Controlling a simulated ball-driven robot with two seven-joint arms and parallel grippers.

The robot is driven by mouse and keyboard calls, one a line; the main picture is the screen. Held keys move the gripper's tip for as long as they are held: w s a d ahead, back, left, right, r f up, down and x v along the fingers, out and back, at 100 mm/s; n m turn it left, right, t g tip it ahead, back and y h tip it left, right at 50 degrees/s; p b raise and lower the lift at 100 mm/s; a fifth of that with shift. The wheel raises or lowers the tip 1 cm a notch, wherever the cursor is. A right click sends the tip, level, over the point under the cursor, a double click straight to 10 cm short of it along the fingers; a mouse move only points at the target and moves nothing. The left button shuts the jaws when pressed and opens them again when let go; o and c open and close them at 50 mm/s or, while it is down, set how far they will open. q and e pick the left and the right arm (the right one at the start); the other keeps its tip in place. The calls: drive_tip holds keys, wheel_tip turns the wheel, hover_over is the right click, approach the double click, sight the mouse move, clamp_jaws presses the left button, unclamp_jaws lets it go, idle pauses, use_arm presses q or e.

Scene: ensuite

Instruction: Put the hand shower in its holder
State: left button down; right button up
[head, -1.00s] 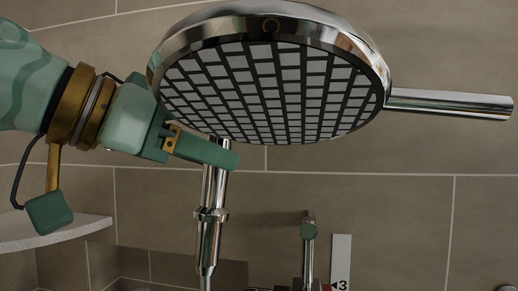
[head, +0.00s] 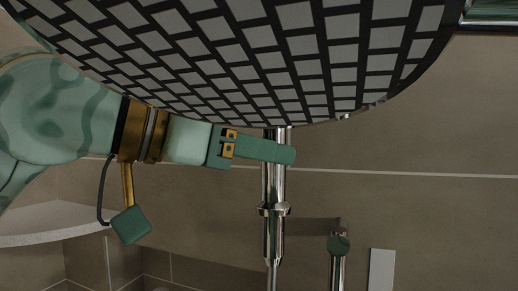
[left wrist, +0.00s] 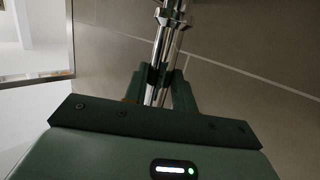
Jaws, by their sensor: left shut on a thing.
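The hand shower's chrome handle (head: 272,188) stands nearly upright in the head view, with a thin hose below it. Its upper end is hidden behind the large round shower head (head: 290,60). My left gripper (head: 276,150) is shut on the handle just under that large head; one finger crosses in front. The left wrist view shows the chrome handle (left wrist: 165,50) between the two green fingers (left wrist: 160,85). I cannot make out the holder for sure. My right gripper is not in view.
The large shower head fills the top of the head view, close above my left gripper. A chrome fitting with a green round end (head: 339,245) and a pale upright strip (head: 381,270) are at the lower right. A pale corner shelf (head: 50,222) is at the left. Tiled wall lies behind.

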sight(266, 264)
use_arm(q)
drive_tip(key=shift+f+b, duration=0.5)
drive_tip(key=shift+f, duration=0.25)
drive_tip(key=shift+s+a+f+b, duration=0.15)
drive_tip(key=shift+s+f+b, duration=0.1)
drive_tip(key=shift+f+b, duration=0.3)
wheel_tip(266, 264, down, 2)
drive_tip(key=shift+w+f+b, duration=0.15)
drive_tip(key=shift+f+b, duration=0.05)
drive_tip(key=shift+b, duration=0.8)
wheel_tip(266, 264, down, 8)
drive_tip(key=b, duration=0.6)
drive_tip(key=shift+r+b, duration=0.25)
drive_tip(key=shift+b, duration=0.15)
drive_tip(key=c, duration=1.1)
unclamp_jaws()
drive_tip(key=shift+f, duration=0.1)
drive_tip(key=shift+o, duration=0.2)
